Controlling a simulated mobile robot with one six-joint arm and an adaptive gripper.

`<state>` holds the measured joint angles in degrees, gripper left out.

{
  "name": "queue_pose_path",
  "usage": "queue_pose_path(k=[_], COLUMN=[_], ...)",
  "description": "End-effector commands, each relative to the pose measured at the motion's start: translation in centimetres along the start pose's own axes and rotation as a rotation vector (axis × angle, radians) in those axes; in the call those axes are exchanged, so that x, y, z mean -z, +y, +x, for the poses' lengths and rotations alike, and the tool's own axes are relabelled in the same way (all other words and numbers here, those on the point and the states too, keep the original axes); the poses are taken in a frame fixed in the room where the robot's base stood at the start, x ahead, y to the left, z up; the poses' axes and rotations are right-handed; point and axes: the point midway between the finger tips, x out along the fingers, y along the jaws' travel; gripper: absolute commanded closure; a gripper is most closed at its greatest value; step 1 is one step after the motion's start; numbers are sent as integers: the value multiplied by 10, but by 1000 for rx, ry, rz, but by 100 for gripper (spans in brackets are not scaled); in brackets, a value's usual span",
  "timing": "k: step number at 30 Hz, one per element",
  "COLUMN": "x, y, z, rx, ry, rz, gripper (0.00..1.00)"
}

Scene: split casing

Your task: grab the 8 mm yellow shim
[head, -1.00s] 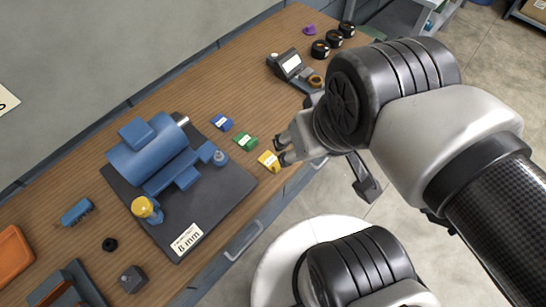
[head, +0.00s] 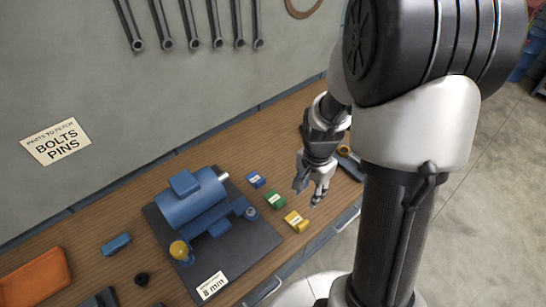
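The yellow shim (head: 296,221) lies on the wooden bench (head: 110,222) near its front edge, just right of the dark mat. My gripper (head: 306,198) points down above the bench, slightly above and right of the yellow shim in the picture. Its fingers are apart and nothing shows between them. The green shim (head: 275,200) and the blue shim (head: 256,180) lie in a row behind the yellow one.
A blue motor casing (head: 192,202) sits on the dark mat (head: 262,243), with a yellow-topped part (head: 180,251) and an "8 mm" label (head: 212,286). An orange tray (head: 34,283) is at left. Wrenches (head: 191,30) hang on the wall.

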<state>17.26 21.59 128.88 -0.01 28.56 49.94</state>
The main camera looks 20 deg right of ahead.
Motion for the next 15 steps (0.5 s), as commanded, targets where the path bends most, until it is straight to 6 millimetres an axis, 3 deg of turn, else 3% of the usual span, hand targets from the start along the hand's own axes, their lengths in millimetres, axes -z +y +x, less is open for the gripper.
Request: queue_pose_path(k=[7, 15], x=[4, 2], y=[3, 4], z=[30, 90], rx=[-16, -18], ry=[-13, -14], rz=[54, 51], gripper=[63, 63])
